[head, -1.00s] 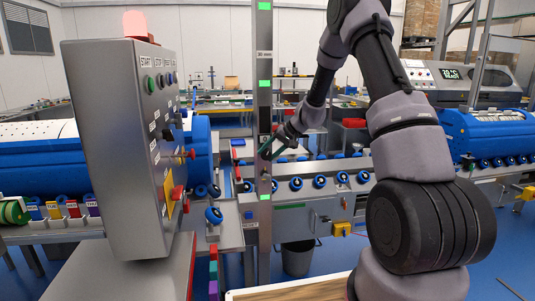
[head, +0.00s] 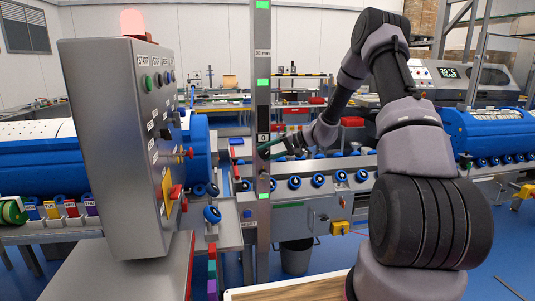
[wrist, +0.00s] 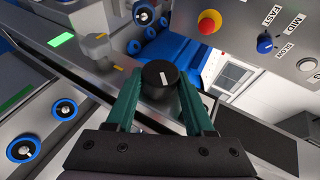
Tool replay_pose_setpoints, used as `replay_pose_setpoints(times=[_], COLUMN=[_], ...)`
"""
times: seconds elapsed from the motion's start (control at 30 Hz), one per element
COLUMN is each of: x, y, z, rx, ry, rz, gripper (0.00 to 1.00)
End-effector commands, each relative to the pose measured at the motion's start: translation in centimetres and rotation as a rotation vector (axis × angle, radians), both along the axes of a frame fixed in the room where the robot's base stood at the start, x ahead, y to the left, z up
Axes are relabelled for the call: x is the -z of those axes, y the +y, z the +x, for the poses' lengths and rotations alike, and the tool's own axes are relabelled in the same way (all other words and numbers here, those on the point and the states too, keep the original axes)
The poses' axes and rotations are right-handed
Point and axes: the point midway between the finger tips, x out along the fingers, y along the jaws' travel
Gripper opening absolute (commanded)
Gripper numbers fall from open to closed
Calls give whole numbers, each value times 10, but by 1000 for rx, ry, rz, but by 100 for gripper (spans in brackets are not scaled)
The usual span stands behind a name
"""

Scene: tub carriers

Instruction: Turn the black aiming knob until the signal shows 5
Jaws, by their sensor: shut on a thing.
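The black aiming knob (wrist: 160,76) has a white pointer line and sits on the grey metal post, seen in the wrist view. My gripper (wrist: 158,82) has its green fingers closed on the two sides of the knob. In the head view my gripper (head: 268,152) reaches the grey post (head: 263,215) from the right, and hides the knob there. A small dark window (head: 263,138) on the post, just above the gripper, seems to show 0, too small to read surely. Green lit patches mark the post above and below.
A grey control box (head: 110,150) with buttons and a red lamp stands at the left. A grey lever knob (wrist: 97,46) sits near the black knob. A red emergency button (wrist: 208,22) and blue selector (wrist: 265,43) are on a panel at upper right. Blue-ringed rollers line the bench.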

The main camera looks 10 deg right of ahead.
Motion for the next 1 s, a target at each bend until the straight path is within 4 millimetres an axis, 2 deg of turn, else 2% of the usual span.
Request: replay_pose_setpoints(times=[0.2,0.23,0.3,0.67,0.77,1.0], x=[1,1,1,-1,-5,-25], y=[1,1,1,-3,-12,-52], z=[-1,-1,-1,-1,-5,-24], rx=[-3,-3,-3,-1,2,3], ry=[2,2,2,1,0,0], rz=[-1,-2,-2,-2,-2,-3], gripper=[0,61,83,83,83,83])
